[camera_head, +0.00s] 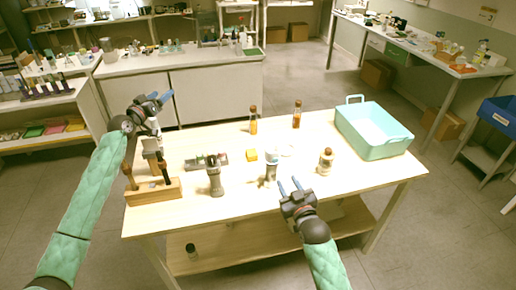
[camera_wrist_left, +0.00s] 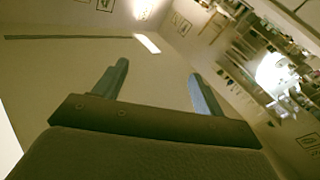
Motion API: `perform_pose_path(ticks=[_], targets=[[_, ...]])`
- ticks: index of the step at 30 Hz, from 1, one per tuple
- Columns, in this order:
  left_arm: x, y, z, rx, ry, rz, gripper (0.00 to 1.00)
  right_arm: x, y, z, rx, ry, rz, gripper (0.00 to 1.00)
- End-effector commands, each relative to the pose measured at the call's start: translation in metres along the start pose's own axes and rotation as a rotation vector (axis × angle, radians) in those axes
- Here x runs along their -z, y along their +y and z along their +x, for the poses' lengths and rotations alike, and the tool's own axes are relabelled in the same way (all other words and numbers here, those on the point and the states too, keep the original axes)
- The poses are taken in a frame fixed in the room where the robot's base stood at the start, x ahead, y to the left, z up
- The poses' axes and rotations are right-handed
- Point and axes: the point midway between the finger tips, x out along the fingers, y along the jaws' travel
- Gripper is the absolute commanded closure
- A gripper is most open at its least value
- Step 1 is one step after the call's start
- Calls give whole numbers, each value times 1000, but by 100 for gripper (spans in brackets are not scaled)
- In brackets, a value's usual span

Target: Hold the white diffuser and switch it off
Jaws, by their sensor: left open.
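I cannot tell for sure which item is the white diffuser. A pale, whitish shape (camera_head: 287,150) stands near the middle of the table, washed out against the bright top. A small white bottle with a brown cap (camera_head: 326,162) stands upright to its right. My left gripper (camera_head: 163,97) is raised above the table's left end, open and empty, away from both. In the left wrist view its two fingers (camera_wrist_left: 157,78) stand wide apart with nothing between them. My right gripper (camera_head: 290,186) is at the table's front edge, fingers apart and empty.
A wooden rack (camera_head: 143,198) with dark-handled tools stands at the table's left end. A teal basket (camera_head: 372,150) fills the back right corner.

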Motion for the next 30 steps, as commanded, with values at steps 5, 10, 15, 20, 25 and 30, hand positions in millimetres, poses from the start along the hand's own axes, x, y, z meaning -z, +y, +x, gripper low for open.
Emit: perform_pose_path(ticks=[5,10,15,20,25,30], targets=[[-37,72,30,-137,-122,45,30,0,0,0,0,0,0,64],[-74,142,48,-280,-238,103,30,0,0,0,0,0,0,64],[-127,204,51,-430,-381,180,30,0,0,0,0,0,0,64],[-171,256,43,-573,-498,249,30,0,0,0,0,0,0,64],[-205,294,31,-691,-585,307,30,0,0,0,0,0,0,64],[-232,311,24,-757,-603,354,30,0,0,0,0,0,0,64]])
